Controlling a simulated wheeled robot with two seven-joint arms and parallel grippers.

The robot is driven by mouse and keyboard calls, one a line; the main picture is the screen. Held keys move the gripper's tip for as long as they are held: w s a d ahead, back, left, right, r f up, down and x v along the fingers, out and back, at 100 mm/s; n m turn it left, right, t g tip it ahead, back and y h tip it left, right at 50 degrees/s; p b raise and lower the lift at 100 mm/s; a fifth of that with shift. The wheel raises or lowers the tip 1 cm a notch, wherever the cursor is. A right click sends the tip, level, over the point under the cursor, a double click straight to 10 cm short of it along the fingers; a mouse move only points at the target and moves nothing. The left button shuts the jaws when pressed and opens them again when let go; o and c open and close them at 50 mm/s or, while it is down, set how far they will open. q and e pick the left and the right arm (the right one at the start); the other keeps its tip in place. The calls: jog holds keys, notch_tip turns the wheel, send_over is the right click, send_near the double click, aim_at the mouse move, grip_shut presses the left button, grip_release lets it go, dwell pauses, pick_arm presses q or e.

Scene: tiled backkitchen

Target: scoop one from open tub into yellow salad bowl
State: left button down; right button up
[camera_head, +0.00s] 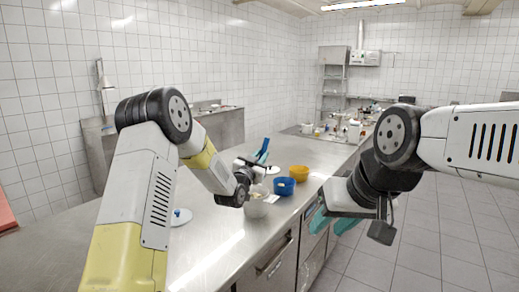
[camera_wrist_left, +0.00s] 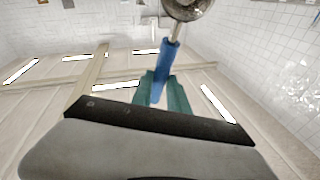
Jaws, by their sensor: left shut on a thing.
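The yellow salad bowl (camera_head: 299,173) stands on the steel counter behind a blue bowl (camera_head: 284,189). My left gripper (camera_head: 261,157) is above the counter behind the tub, pointing upward. In the left wrist view, its teal fingers (camera_wrist_left: 160,90) are shut on the blue handle of a scoop (camera_wrist_left: 169,56). The scoop's metal head (camera_wrist_left: 188,8) is cut off at the top edge; whether it holds anything cannot be told. My right gripper (camera_head: 334,222) is open and empty, right of the counter.
A white lid with a blue knob (camera_head: 181,216) lies on the counter left of the tub. A small white card (camera_head: 271,198) lies by the tub. Several items stand at the counter's far end. The tiled floor (camera_head: 440,240) at the right is clear.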

pick_arm(q)
notch_tip(320, 180, down, 7)
jog(key=shift+f, duration=0.15)
dwell(0.4)
jog(key=shift+f, duration=1.1)
dwell(1.4)
notch_tip(320, 180, up, 13)
jog(key=shift+f, duration=0.15)
dwell(0.8)
jog(key=shift+f, duration=0.15)
